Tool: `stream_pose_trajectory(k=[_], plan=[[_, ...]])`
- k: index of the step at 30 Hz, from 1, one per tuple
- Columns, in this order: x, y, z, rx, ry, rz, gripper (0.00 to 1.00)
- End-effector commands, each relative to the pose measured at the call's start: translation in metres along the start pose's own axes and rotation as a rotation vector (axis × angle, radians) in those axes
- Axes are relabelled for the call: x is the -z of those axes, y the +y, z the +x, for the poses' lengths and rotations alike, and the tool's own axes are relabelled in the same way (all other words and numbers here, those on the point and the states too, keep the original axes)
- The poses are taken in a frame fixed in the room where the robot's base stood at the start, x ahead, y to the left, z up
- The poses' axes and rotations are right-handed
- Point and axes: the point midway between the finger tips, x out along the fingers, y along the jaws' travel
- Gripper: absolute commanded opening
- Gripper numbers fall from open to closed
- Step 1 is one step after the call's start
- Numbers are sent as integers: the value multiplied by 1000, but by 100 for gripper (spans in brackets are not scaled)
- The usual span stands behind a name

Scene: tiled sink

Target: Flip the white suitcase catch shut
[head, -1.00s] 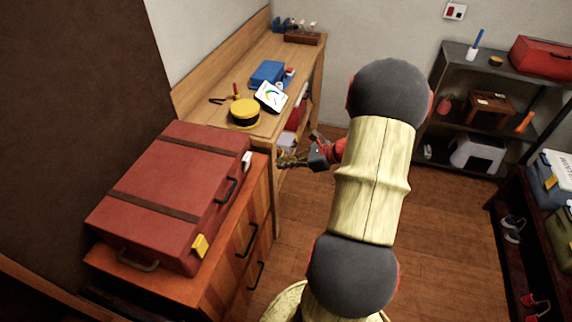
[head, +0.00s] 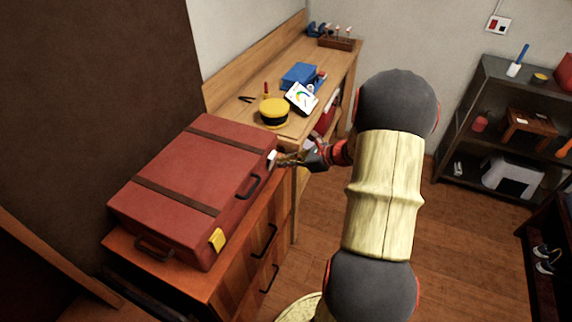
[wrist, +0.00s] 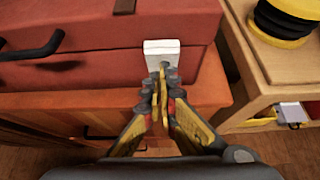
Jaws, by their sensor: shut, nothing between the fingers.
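The red suitcase (head: 195,175) lies flat with its lid down on a wooden drawer cabinet. The white catch (head: 272,159) is on its front face near the far end. It also shows in the wrist view (wrist: 161,46), as a small white block at the lid seam. My gripper (head: 284,160) is shut and empty, right in front of the catch. In the wrist view my fingertips (wrist: 162,72) are at the catch's lower edge. I cannot tell whether they touch it. The yellow catch (head: 217,239) is at the near end of the same face.
A black handle (head: 249,187) sits between the catches. Behind the cabinet is a wooden workbench (head: 300,122) with a yellow-and-black round object (head: 273,112) near the suitcase. Open floor lies to the right, before a dark shelf (head: 480,150).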

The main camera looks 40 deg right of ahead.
Motion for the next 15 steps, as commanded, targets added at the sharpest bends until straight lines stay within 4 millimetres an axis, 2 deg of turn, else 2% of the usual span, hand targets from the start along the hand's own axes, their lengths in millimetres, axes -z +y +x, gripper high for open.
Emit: stream_pose_trajectory(k=[12,15], plan=[[-15,1,1,-4,102,1,0],[-9,0,4,-2,105,2,0]])
